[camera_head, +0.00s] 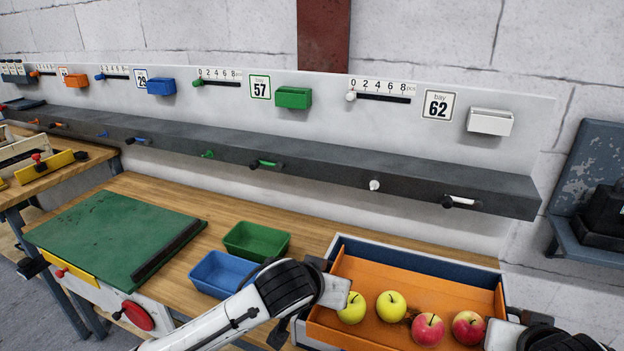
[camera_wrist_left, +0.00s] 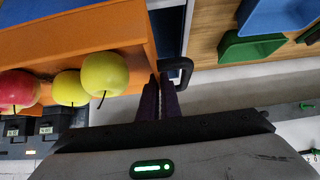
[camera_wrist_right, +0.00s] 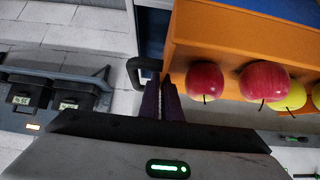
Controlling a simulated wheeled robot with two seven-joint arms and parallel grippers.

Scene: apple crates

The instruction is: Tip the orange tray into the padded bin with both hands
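The orange tray (camera_head: 390,268) holds two yellow-green apples (camera_head: 391,305) and two red apples (camera_head: 428,329). It sits within or just over the padded bin (camera_head: 420,260), which has a pale rim and dark blue lining; its height above the bin floor is unclear. My left gripper (camera_head: 328,285) is at the tray's left end. In the left wrist view its purple fingers (camera_wrist_left: 161,98) close on the end wall. My right gripper (camera_head: 503,322) is at the right end, partly cut off. In the right wrist view its fingers (camera_wrist_right: 171,98) close on that wall.
Blue (camera_head: 222,274) and green (camera_head: 257,241) open boxes stand on the wooden bench left of the bin. A green board (camera_head: 110,235) lies further left. A grey shelf ledge (camera_head: 300,160) with pegs runs behind. A black bin handle (camera_wrist_left: 181,68) is close to my left fingers.

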